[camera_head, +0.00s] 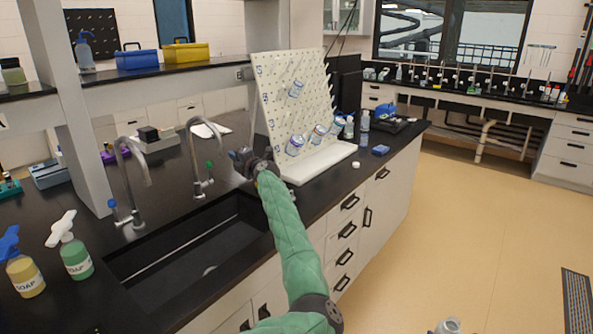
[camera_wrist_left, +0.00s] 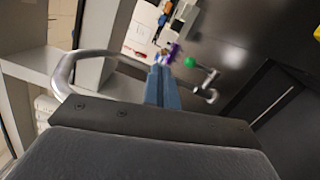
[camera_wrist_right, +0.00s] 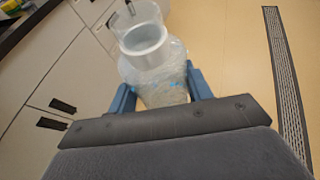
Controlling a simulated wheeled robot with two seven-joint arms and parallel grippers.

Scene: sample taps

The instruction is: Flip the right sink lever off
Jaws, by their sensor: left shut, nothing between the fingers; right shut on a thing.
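The right sink tap (camera_head: 198,160) is a curved metal spout with a green-tipped lever (camera_head: 208,164) beside its base. The lever's green knob also shows in the left wrist view (camera_wrist_left: 190,62), just right of the fingertips and apart from them in the picture. My left gripper (camera_head: 240,158) is shut and empty, near the tap on its right side in the head view; its blue fingers are pressed together in the left wrist view (camera_wrist_left: 163,72). My right gripper (camera_wrist_right: 158,82) is shut on a clear glass vessel (camera_wrist_right: 155,65), held above the floor.
The left tap (camera_head: 128,180) has a blue lever knob. The black sink (camera_head: 190,250) lies in front. A white drying rack (camera_head: 285,110) with glassware stands close behind my left gripper. Two soap bottles (camera_head: 75,255) (camera_head: 25,275) stand at the left.

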